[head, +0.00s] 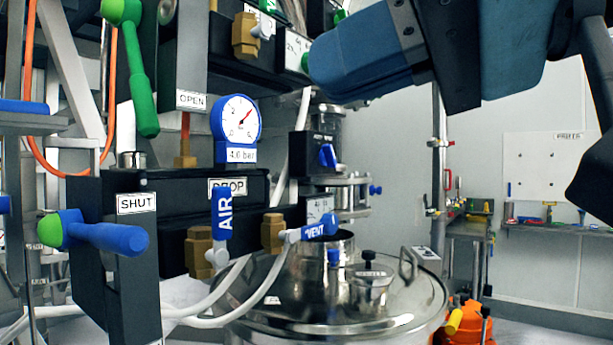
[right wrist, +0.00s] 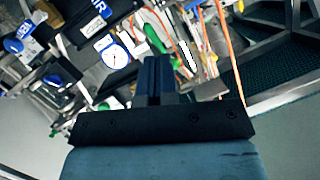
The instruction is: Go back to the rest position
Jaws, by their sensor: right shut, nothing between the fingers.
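My right gripper (head: 320,68) reaches in from the upper right of the head view and points left. Its blue fingers are together and empty. Their tips overlap a green valve handle end in the picture; I cannot tell whether they touch. In the right wrist view the closed fingers (right wrist: 155,62) point towards the valve panel. My left gripper does not show.
Close by stand the valve panel (head: 87,245), a blue pressure gauge (head: 236,126), a green handle (head: 140,90) and a blue SHUT handle (head: 108,238). A steel vessel (head: 400,310) stands below. The wall side at right looks freer, with a bench (head: 470,228) further back.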

